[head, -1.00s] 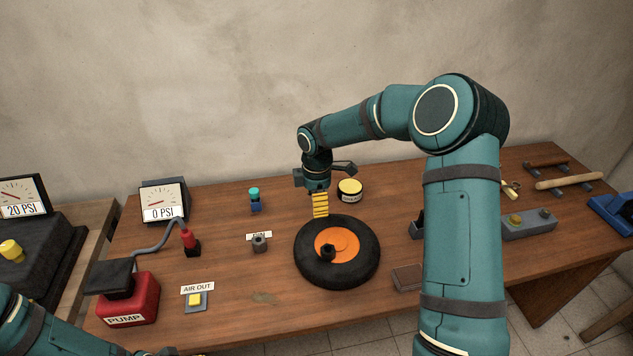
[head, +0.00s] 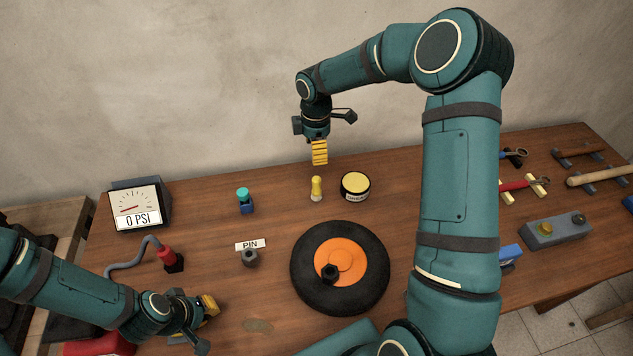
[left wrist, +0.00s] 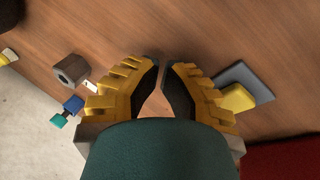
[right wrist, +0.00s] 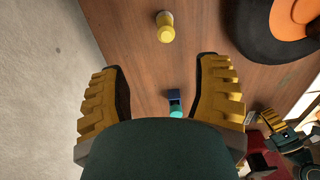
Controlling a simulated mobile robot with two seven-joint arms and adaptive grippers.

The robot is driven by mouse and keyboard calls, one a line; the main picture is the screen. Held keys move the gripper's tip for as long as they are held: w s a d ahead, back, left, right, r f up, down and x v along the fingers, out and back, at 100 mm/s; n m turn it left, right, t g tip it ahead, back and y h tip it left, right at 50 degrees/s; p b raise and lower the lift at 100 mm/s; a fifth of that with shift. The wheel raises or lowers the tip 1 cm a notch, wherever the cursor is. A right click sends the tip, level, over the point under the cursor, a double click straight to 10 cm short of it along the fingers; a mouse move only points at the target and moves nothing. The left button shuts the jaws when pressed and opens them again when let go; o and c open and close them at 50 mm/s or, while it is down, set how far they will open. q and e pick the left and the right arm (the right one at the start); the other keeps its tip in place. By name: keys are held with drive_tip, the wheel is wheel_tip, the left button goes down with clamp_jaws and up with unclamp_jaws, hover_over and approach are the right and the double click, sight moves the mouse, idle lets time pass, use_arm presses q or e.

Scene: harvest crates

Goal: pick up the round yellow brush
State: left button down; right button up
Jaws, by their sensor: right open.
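The round yellow brush (head: 316,186) stands upright on the table, just left of the yellow-topped tin. It also shows at the top of the right wrist view (right wrist: 165,28). My right gripper (head: 319,163) hangs above and slightly behind it, jaws apart. My left gripper (head: 210,308) is low at the front left. Its fingertips (left wrist: 163,68) are close together with nothing visible between them; whether they are fully shut is unclear.
The tin (head: 355,187) stands right of the brush. A wheel with an orange hub (head: 312,265) lies in front. A blue-teal piece (head: 246,201), a PIN label (head: 250,244) and a gauge (head: 136,209) are to the left. Tools lie at far right.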

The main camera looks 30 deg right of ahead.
sight(317, 178)
wheel_tip(317, 178, down, 8)
drive_tip(key=shift+s+r, duration=0.1)
drive_tip(key=shift+r, duration=0.1)
drive_tip(key=shift+s+a+f, duration=0.1)
drive_tip(key=shift+s+f, duration=0.1)
drive_tip(key=shift+f, duration=1.15)
drive_tip(key=shift+s+f, duration=0.15)
drive_tip(key=shift+f, duration=1.15)
clamp_jaws()
